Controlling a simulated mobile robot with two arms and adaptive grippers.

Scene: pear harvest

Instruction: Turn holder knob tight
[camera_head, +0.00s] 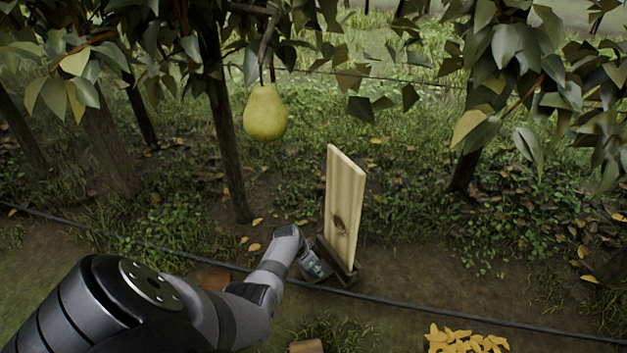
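A pale wooden board (345,207) stands upright in a dark holder (345,277) on the ground, right of the picture's middle. My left arm reaches in from the lower left, and my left gripper (313,266) is at the holder's left side, low by the board's foot. The gripper is small and partly hidden by its own wrist, so its finger opening is unclear. The holder knob cannot be made out; the gripper covers that side. My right gripper is not in view.
A yellow-green pear (265,112) hangs from a branch above and left of the board. A dark line (430,306) runs across the ground near the holder. Yellow leaves (465,340) lie heaped at the bottom right. Trunks and foliage stand behind.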

